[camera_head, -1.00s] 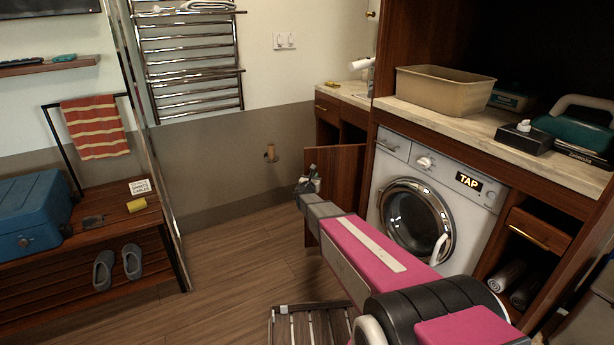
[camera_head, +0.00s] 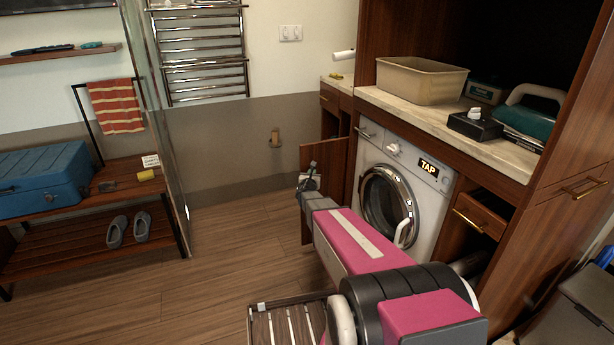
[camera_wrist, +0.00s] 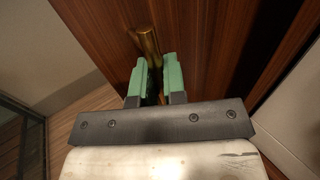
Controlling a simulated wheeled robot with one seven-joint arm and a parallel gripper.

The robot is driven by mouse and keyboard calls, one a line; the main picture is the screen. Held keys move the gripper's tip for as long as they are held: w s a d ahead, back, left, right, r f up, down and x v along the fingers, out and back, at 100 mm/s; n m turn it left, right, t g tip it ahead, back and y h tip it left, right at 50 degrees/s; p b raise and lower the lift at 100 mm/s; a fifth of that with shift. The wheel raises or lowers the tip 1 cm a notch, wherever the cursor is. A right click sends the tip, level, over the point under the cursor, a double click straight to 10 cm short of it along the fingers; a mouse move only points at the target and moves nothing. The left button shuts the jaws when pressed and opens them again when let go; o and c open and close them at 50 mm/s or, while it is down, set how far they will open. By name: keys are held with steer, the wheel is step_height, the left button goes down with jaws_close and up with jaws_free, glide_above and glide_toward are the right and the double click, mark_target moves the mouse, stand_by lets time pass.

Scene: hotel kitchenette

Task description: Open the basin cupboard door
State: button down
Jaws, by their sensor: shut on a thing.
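The basin cupboard door (camera_head: 326,165) is a brown wooden panel standing swung out from the cabinet, left of the washing machine. The basin cupboard (camera_head: 331,120) behind it shows a dark opening above the door's top edge. In the wrist view the door (camera_wrist: 205,45) fills the upper middle, with a brass bar handle (camera_wrist: 148,42) on it. My gripper (camera_wrist: 155,82) has its green fingers shut on that handle. In the head view my gripper (camera_head: 308,180) is at the door's left part, and the handle is hidden there.
A washing machine (camera_head: 398,190) stands right of the door under a counter (camera_head: 440,118). A slatted wooden piece (camera_head: 285,325) lies low in front, by my arm. A bench (camera_head: 120,205) with a blue case (camera_head: 45,185) and a glass panel (camera_head: 160,130) stand at left. The floor between (camera_head: 230,240) is clear.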

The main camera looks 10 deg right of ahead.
steer(key=shift+s+d, duration=0.1)
steer(key=shift+s, duration=0.2)
steer(key=c, duration=1.2)
jaws_free()
steer(key=v, duration=1)
steer(key=shift+s, duration=0.35)
